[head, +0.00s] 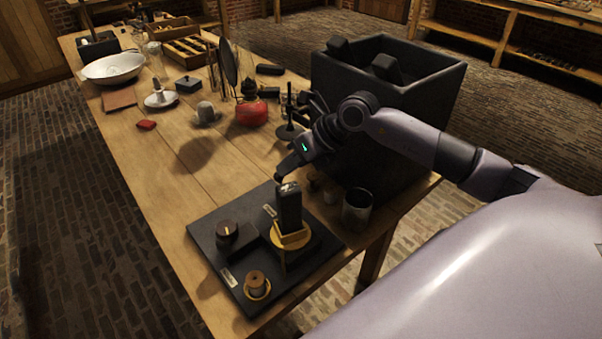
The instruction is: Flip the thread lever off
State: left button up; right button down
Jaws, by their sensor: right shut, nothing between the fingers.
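A flat black board (213,222) lies on the near end of the wooden table. On it an upright black block (290,208) with a pale mark on top stands in a yellow bracket (291,237); I cannot tell for certain whether this is the thread lever. A black knob (227,234) with a yellow mark and a brown spool-like post (257,283) on a yellow ring are also on the board. The small labels are unreadable. My right gripper (282,174) is shut and empty, just above and behind the block, apparently apart from it. My left gripper is out of view.
A large black open bin (432,103) stands to the right, close behind my right arm. A metal cup (357,209) stands right of the board. A red lamp-like pot (251,112), a stand and a white bowl (113,68) are farther back. The table's left side near the board is clear.

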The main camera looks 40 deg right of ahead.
jog(key=s+b+v, duration=0.1)
jog(key=v, duration=0.6)
jog(key=shift+s, duration=0.25)
dwell(0.6)
jog(key=shift+f, duration=0.2)
